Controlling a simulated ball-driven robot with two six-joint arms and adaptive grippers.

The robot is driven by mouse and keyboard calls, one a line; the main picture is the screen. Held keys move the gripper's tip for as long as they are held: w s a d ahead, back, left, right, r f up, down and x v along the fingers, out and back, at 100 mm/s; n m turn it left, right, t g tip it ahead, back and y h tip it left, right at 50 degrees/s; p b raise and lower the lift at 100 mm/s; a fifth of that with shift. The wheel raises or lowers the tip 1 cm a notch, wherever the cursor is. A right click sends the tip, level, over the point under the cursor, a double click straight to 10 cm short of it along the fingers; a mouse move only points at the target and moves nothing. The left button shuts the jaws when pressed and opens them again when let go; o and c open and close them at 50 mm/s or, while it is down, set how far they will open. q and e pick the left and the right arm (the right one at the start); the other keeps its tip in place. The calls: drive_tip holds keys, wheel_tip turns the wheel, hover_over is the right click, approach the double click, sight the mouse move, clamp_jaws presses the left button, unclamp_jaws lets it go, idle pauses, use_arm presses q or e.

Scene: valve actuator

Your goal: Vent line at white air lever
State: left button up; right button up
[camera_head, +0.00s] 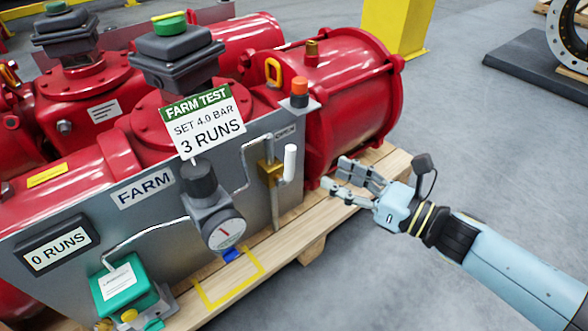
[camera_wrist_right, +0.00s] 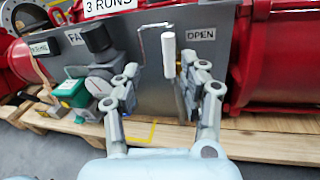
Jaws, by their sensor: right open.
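The white air lever (camera_head: 290,162) stands upright on a brass valve (camera_head: 270,172) at the right end of the grey panel (camera_head: 255,205). My right gripper (camera_head: 332,177) is open and empty, to the right of the lever and a little lower, apart from it. In the right wrist view the lever (camera_wrist_right: 169,54) shows beyond and between the open fingers (camera_wrist_right: 155,85), beside a label reading OPEN (camera_wrist_right: 200,34). A thin bent pipe (camera_head: 248,160) runs from the valve towards the gauge regulator (camera_head: 220,228). My left gripper is not in view.
Red actuators (camera_head: 340,85) stand behind the panel on a wooden pallet (camera_head: 330,215). An orange button (camera_head: 299,88) tops a post near the lever. A sign (camera_head: 203,122) reads SET 4.0 BAR, 3 RUNS; a counter (camera_head: 57,247) reads 0 RUNS.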

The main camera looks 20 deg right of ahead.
sight(294, 160)
use_arm(q)
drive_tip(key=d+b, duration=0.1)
drive_tip(key=b, duration=0.3)
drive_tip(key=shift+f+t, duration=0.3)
use_arm(e)
drive_tip(key=shift+n+y, duration=0.4)
drive_tip(key=shift+n, duration=0.1)
drive_tip(key=w+a+f, duration=0.1)
drive_tip(key=w+a, duration=0.1)
drive_tip(key=w, duration=0.1)
drive_tip(key=w+a, duration=0.2)
drive_tip(key=w, duration=0.2)
drive_tip(key=w+a+f, duration=0.1)
drive_tip(key=w+a, duration=0.1)
drive_tip(key=w, duration=0.2)
drive_tip(key=shift+w+f, duration=0.2)
drive_tip(key=shift+f, duration=0.1)
drive_tip(key=shift+c, duration=0.4)
clamp_jaws()
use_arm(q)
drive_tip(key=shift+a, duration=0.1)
use_arm(e)
drive_tip(key=shift+a+f, duration=0.1)
drive_tip(key=shift+f, duration=0.05)
